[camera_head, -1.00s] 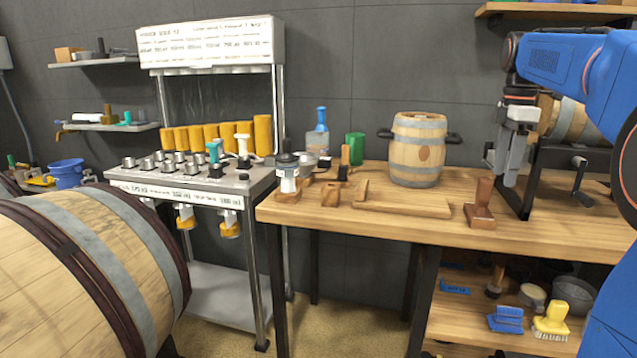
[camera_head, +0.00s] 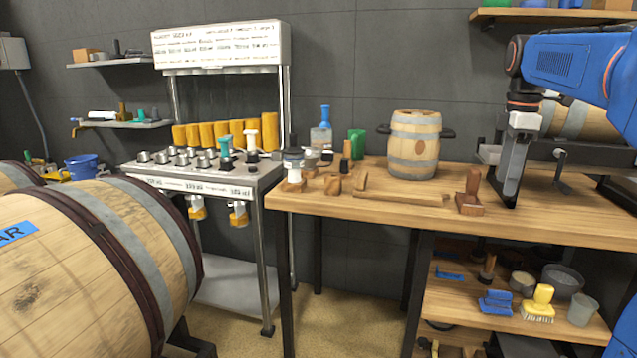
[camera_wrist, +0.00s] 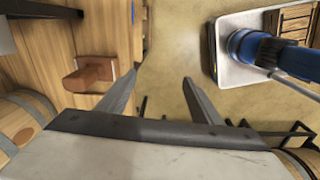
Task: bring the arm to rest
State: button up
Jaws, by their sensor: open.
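My blue arm (camera_head: 575,70) reaches in from the right edge of the head view. My gripper (camera_head: 512,168) points down over the right part of the wooden workbench (camera_head: 400,202), in front of a dark stand that carries a barrel. In the wrist view my gripper (camera_wrist: 162,88) has its two fingers wide apart with nothing between them. A brown wooden block with an upright handle (camera_head: 469,195) stands on the bench left of the gripper. It also shows left of the fingers in the wrist view (camera_wrist: 88,76).
A small barrel (camera_head: 414,150) stands on the bench, left of my arm. A barrel on its side (camera_head: 580,122) rests on the stand behind the gripper. A large barrel (camera_head: 70,270) fills the lower left. Brushes and cups lie on the lower shelf (camera_head: 470,312). Floor shows between.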

jog(key=s+a+f+m+t, duration=0.1)
jog(key=s+a+f+m, duration=0.3)
jog(key=s+f, duration=0.4)
jog(key=s+a+f+m+t, duration=0.2)
jog(key=s+a+f+m, duration=0.3)
jog(key=s+f, duration=0.4)
jog(key=s+a+f+m+t, duration=0.1)
jog(key=s+a+f+m, duration=0.3)
jog(key=s+f, duration=0.4)
jog(key=s+a, duration=0.1)
jog(key=s, duration=0.2)
jog(key=shift+f+m, duration=0.2)
jog(key=shift+m, duration=0.1)
